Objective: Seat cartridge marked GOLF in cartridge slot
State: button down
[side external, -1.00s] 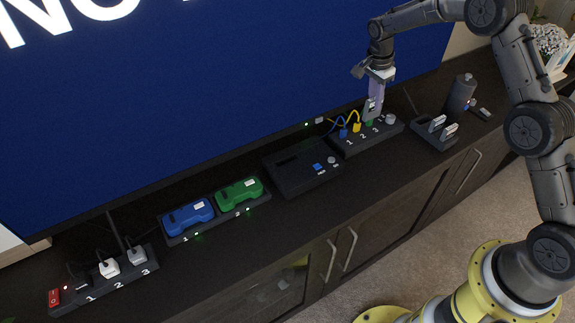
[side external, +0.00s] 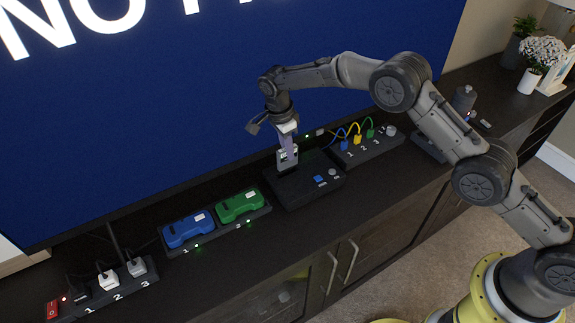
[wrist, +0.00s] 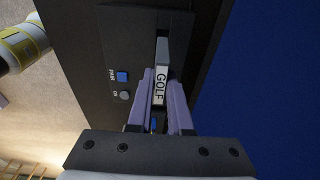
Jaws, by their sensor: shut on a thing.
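My gripper (wrist: 160,100) is shut on the cartridge marked GOLF (wrist: 160,84), a grey piece with a white label, its lettering facing the wrist camera. In the side external view the cartridge (side external: 287,158) hangs upright below my gripper (side external: 288,146), over the back of the black console (side external: 300,190). The console (wrist: 125,30) also shows in the wrist view, with a blue button and a grey button beside the cartridge.
A dock with a blue controller (side external: 188,231) and a green controller (side external: 240,205) stands left of the console. A switch box with blue, yellow and green cables (side external: 368,148) stands to its right. A power strip (side external: 105,290) is at far left. The TV screen (side external: 150,120) rises close behind.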

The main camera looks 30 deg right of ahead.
aim_at(288, 166)
jog(key=shift+f, duration=2.4)
jog(key=shift+f, duration=0.1)
jog(key=c, duration=0.8)
grip_release()
jog(key=shift+c, duration=0.2)
jog(key=r, duration=0.4)
jog(key=a+r, duration=0.1)
jog(key=r, duration=0.7)
jog(key=shift+a, duration=0.35)
jog(key=shift+r, duration=0.1)
